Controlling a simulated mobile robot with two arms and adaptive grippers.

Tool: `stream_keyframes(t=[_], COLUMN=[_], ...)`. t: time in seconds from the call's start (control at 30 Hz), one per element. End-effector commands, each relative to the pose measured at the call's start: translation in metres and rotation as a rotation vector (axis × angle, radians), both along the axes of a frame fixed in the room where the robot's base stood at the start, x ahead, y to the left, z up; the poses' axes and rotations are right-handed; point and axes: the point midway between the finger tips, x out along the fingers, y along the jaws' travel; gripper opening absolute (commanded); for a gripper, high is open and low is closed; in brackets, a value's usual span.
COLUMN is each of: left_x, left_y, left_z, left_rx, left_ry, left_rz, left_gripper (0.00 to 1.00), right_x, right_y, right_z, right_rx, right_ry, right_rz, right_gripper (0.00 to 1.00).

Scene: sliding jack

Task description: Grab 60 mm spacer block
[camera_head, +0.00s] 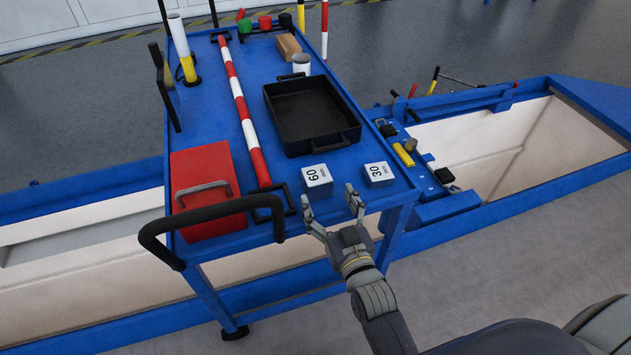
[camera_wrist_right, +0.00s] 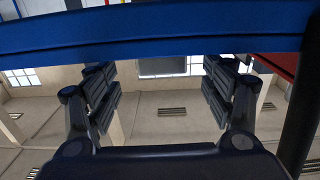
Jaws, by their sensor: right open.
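The 60 mm spacer block (camera_head: 317,176) is a small white-grey cube marked "60" on the blue cart top, near its front edge. A similar block marked "30" (camera_head: 380,173) sits to its right. My right gripper (camera_head: 329,206) is open and empty at the cart's front edge, just in front of and below the 60 block, fingers apart and pointing towards it. In the right wrist view the open fingers (camera_wrist_right: 160,88) show with nothing between them, and neither block is visible there. My left gripper is not in view.
The blue cart top (camera_head: 215,120) holds a red box (camera_head: 203,188), a red-white striped bar (camera_head: 243,110) and a black tray (camera_head: 311,112) behind the blocks. A black handle (camera_head: 205,215) sticks out at front left. The cart's blue edge (camera_wrist_right: 160,30) crosses the wrist view.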

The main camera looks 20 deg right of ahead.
Motion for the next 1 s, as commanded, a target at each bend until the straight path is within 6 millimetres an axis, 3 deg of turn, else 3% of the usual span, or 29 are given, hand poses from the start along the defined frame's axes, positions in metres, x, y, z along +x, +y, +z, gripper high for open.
stream_keyframes(t=[0.1,0.37,0.63,1.0], left_x=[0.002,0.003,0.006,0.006], left_y=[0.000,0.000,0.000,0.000], left_z=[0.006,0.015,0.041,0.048], left_rx=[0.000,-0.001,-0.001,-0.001], left_ry=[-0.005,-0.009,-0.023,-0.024], left_rz=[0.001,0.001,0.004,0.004], left_gripper=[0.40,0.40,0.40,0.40], right_x=[0.017,0.035,0.071,0.079], right_y=[0.000,0.001,0.004,0.004], right_z=[-0.001,-0.002,-0.003,-0.002], right_rx=[0.000,0.001,0.000,0.000], right_ry=[-0.001,0.001,0.001,0.002], right_rz=[0.000,0.000,0.000,0.000], right_gripper=[0.75,0.75,0.75,0.73])
